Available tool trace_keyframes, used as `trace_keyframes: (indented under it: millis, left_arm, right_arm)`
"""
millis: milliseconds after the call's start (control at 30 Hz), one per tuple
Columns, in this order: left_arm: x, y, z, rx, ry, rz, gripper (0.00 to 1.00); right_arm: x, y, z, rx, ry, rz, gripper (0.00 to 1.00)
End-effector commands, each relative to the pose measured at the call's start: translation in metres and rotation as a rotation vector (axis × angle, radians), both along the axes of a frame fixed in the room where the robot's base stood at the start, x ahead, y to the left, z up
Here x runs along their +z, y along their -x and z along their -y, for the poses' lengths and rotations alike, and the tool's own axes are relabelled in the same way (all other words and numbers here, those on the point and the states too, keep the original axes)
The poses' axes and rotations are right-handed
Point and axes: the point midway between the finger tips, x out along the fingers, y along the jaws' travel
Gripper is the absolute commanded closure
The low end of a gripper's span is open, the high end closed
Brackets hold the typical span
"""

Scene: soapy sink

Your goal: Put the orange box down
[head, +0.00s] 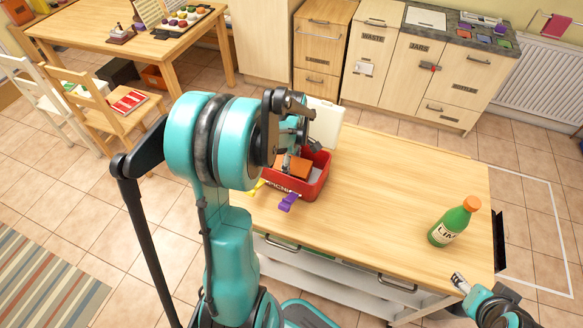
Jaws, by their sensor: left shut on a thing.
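The orange box (291,167) is inside a red container (312,191) on the wooden counter, partly hidden behind my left arm and gripper. My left gripper (287,158) reaches down over the red container and is shut on the orange box. Whether the box touches the container's floor cannot be told from here. My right gripper (461,283) is low at the right, off the counter's front edge and away from the box. Its fingers are too small to tell whether they are open.
The wooden counter (400,195) is clear across its middle. A green bottle with an orange cap (453,222) stands near its right end. A purple clip (288,202) and a yellow clip (257,187) are at the red container's front. A cream panel (325,122) stands behind it.

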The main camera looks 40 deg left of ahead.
Motion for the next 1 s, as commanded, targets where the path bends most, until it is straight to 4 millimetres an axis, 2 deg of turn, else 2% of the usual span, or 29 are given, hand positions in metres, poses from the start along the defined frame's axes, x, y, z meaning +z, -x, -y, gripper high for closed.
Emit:
trace_keyframes:
  millis: [33,367,400,433,767,867,1000]
  left_arm:
    - [-0.005,0.000,0.000,0.000,0.000,0.000,0.71]
    - [-0.007,0.000,0.000,0.000,0.000,0.000,0.71]
    - [-0.008,0.000,0.000,0.000,0.000,0.000,0.33]
    - [-0.007,0.000,0.000,0.000,0.000,0.000,0.27]
    - [-0.005,0.000,0.000,0.000,0.000,0.000,0.27]
    - [0.004,0.000,0.000,0.000,0.000,0.000,0.27]
    - [0.031,0.000,0.000,0.000,0.000,0.000,0.27]
  right_arm:
    - [-0.003,0.000,0.000,0.000,0.000,0.000,0.46]
    - [-0.005,0.000,0.000,0.000,0.000,0.000,0.46]
    - [-0.005,0.000,0.000,0.000,0.000,0.000,0.46]
    - [-0.004,0.000,0.000,0.000,0.000,0.000,0.46]
    - [-0.002,0.000,0.000,0.000,0.000,0.000,0.46]
    - [0.002,0.000,0.000,0.000,0.000,0.000,0.46]
    - [0.012,0.000,0.000,0.000,0.000,0.000,0.46]
